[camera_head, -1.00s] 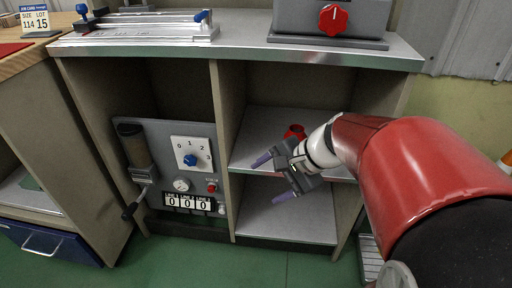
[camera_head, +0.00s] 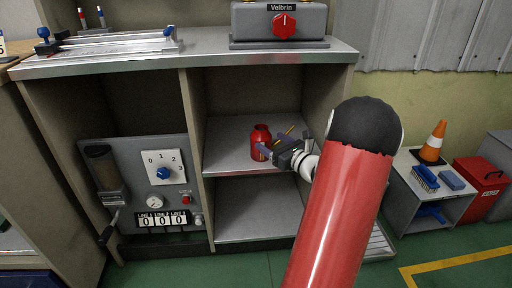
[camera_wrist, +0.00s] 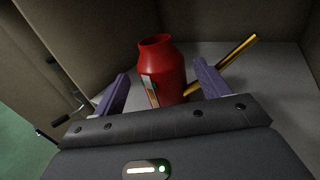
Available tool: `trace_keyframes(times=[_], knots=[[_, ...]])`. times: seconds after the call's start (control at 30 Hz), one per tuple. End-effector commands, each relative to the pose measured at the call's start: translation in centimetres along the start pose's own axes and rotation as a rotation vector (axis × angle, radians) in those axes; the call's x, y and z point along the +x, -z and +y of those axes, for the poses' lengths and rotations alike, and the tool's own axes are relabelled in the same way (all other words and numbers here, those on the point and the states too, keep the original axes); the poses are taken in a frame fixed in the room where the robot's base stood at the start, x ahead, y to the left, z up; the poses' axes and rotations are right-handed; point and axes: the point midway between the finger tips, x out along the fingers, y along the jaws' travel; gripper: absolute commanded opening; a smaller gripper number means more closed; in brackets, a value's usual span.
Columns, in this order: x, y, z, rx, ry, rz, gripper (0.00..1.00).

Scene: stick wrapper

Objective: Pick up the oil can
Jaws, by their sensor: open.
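The oil can is a red, bottle-shaped can (camera_head: 260,141) with a pale label. It stands upright on the middle shelf of the cabinet. In the wrist view the red can (camera_wrist: 168,70) stands just beyond and between my two purple fingers, with a thin brassy rod (camera_wrist: 235,64) slanting up to its right. My gripper (camera_head: 272,148) is open at the can's right side in the head view. The wrist view shows the open gripper (camera_wrist: 158,90) facing the can, with the can's lower part near the fingers. I cannot tell whether they touch.
The shelf (camera_head: 225,155) has side walls close to the gripper. A panel with a dial (camera_head: 163,172) fills the left bay. A grey machine with a red knob (camera_head: 284,26) sits on the countertop. A small table with an orange cone (camera_head: 433,143) stands at right.

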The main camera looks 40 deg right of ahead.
Motion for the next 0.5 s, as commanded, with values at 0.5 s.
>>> trace_keyframes(times=[0.5], knots=[[6.2, 0.1, 0.1, -0.002, -0.002, 0.001, 0.75]])
